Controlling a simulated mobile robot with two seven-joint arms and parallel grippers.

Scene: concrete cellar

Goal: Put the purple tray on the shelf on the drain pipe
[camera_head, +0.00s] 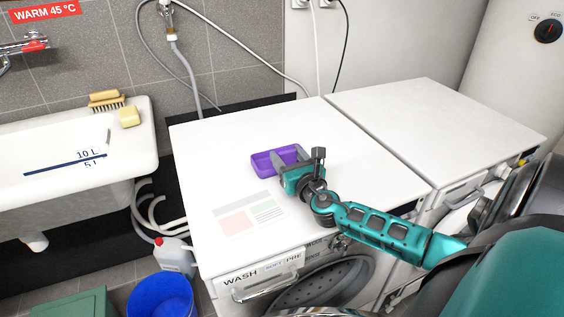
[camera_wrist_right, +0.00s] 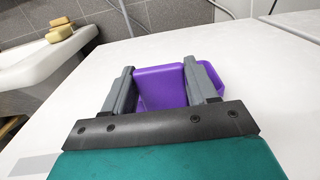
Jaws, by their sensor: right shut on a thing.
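The purple tray (camera_head: 262,163) is at the middle of the white top of the front washing machine (camera_head: 215,150). My right gripper (camera_head: 290,160) is shut on it. In the right wrist view the tray (camera_wrist_right: 160,82) sits between the two grey fingers of my right gripper (camera_wrist_right: 162,88); part of it is hidden behind them. I cannot tell whether the tray touches the machine top. A grey pipe (camera_head: 182,72) comes down the tiled wall behind the machine; I see no shelf on it. My left gripper is not in view.
A second white machine (camera_head: 430,115) adjoins at right. A blue bucket (camera_head: 160,296) and white canister (camera_head: 174,256) stand on the floor. The machine top is mostly clear.

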